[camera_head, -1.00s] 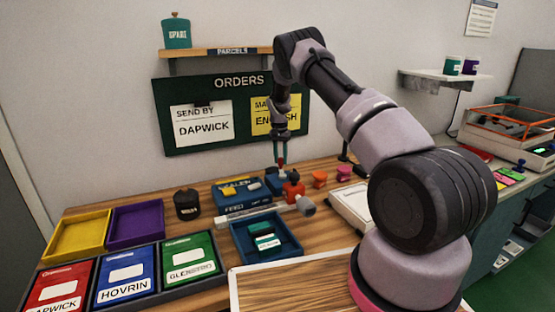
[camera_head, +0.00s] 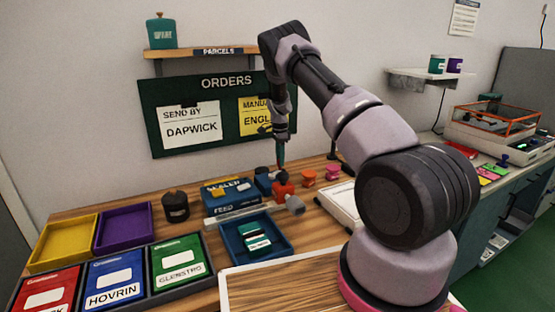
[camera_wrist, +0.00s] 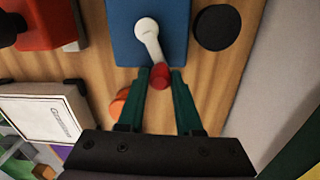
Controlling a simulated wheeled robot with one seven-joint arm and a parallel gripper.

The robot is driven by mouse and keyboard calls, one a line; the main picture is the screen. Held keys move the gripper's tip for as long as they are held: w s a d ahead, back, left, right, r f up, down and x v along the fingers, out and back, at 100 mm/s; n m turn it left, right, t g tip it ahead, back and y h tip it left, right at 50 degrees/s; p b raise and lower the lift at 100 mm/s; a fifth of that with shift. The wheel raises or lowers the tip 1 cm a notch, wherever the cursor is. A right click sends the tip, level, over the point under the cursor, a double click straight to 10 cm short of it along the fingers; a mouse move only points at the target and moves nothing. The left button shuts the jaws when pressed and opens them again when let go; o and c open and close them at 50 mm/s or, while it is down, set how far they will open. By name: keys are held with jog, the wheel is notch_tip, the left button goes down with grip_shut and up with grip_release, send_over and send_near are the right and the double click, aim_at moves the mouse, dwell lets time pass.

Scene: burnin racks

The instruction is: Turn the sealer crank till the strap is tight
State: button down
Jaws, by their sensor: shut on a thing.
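The crank (camera_wrist: 148,32) is a white arm on a blue block (camera_wrist: 122,30) in the wrist view. Its red knob (camera_wrist: 160,77) is at the crank's outer end, toward my gripper (camera_wrist: 160,80). The green fingers of my gripper are shut on the knob from both sides. In the head view my gripper (camera_head: 281,162) reaches down beside the blue block (camera_head: 264,181), at the right of the blue sealer (camera_head: 231,197) marked FEED. The crank is too small to make out there. I cannot make out the strap or how tight it is.
A red device (camera_head: 284,187) stands close in front of the blue block. A black disc (camera_wrist: 217,27) lies beside the block. A blue tray (camera_head: 285,243) with a card stack sits in front of the sealer. Orange and pink spools (camera_head: 308,178) and a white-topped device (camera_head: 340,203) are to the right.

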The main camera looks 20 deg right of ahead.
jog(key=shift+s+d+m, duration=0.25)
jog(key=shift+s+m, duration=0.25)
jog(key=shift+m, duration=0.7)
jog(key=c, duration=0.6)
grip_release()
jog(key=shift+r, duration=0.1)
jog(key=r, duration=1)
jog(key=shift+w+r, duration=0.2)
jog(key=shift+r, duration=0.15)
jog(key=shift+s, duration=0.15)
